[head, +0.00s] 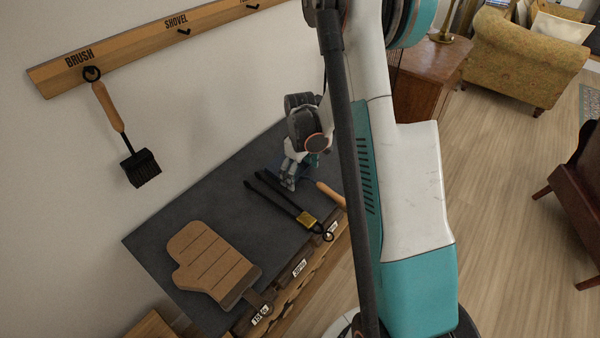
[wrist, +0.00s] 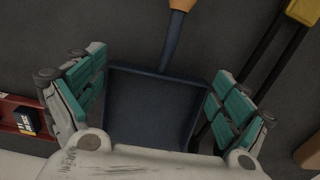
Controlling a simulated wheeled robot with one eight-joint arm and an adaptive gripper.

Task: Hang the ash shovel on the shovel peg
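The ash shovel lies on the dark grey slab; its wooden handle (head: 330,194) shows beside the tongs in the head view. In the wrist view its dark blue pan (wrist: 152,112) and blue shaft are in the middle. My gripper (head: 289,172) is low over the slab at the pan, which it mostly hides in the head view. In the wrist view my gripper (wrist: 158,75) is open, with one teal-padded finger on each side of the pan. Whether the fingers touch the pan is unclear. The shovel peg (head: 183,31) is a bare black hook under the SHOVEL label.
Black tongs (head: 285,200) with a yellow band lie close beside the shovel. A brush (head: 125,135) hangs on the BRUSH peg of the wall rail (head: 135,48). A red object (wrist: 22,117) shows left in the wrist view.

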